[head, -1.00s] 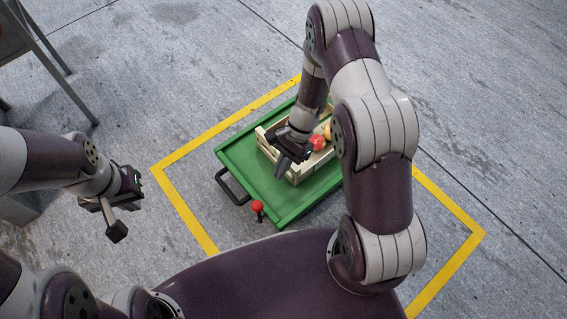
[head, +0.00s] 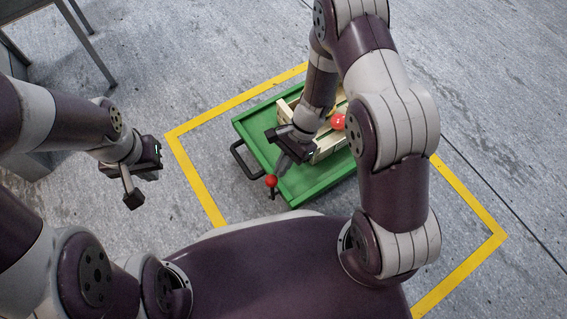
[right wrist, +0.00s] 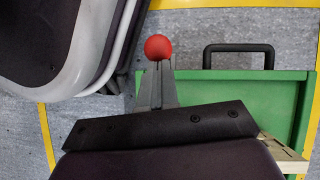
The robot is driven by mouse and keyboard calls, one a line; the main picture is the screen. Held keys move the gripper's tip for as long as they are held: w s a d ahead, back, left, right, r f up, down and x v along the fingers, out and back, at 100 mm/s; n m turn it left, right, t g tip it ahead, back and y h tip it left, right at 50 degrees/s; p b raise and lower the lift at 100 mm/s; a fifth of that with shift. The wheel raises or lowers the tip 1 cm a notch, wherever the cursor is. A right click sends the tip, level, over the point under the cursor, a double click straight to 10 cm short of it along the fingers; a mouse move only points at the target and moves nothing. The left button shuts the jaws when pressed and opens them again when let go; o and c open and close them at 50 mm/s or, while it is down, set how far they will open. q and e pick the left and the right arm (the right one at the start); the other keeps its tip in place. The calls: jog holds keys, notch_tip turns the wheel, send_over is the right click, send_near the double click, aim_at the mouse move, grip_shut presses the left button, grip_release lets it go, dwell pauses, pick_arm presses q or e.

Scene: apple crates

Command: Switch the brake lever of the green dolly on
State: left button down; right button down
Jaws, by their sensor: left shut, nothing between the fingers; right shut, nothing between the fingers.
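The green dolly (head: 318,183) stands on the floor, with a black handle (head: 240,160) on its left side. Its brake lever (head: 271,181) has a red ball knob on a short dark stem at the near left edge. In the right wrist view the knob (right wrist: 158,47) shows just beyond my fingertips, and its stem is hidden. My right gripper (head: 280,170) is shut and empty, its tips close to the knob; I cannot tell whether they touch. It also shows in the right wrist view (right wrist: 157,80). My left gripper (head: 132,198) is shut and empty, away to the left.
A wooden crate (head: 325,155) with red and yellow apples (head: 338,121) stands on the dolly, partly behind my right arm. Yellow floor tape (head: 198,180) frames the dolly. A grey table (head: 40,45) stands at the far left. The floor between the left gripper and the dolly is clear.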

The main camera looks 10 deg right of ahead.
jog(key=s+a+f+h+p, duration=0.1)
jog(key=s+a+h+p, duration=0.1)
jog(key=a, duration=0.4)
jog(key=s+a+f+t+h+p, duration=0.1)
jog(key=s+a+f+p, duration=0.1)
jog(key=a, duration=0.5)
jog(key=s+p, duration=0.1)
jog(key=p, duration=0.1)
jog(key=shift+a+t+h+p, duration=0.2)
jog(key=shift+t+h+p, duration=0.1)
jog(key=shift+h, duration=0.1)
jog(key=shift+s+f, duration=0.1)
jog(key=shift+f, duration=0.05)
notch_tip(320, 180, up, 13)
jog(key=w+a+p, duration=0.1)
jog(key=p, duration=0.9)
jog(key=shift+w+a, duration=0.3)
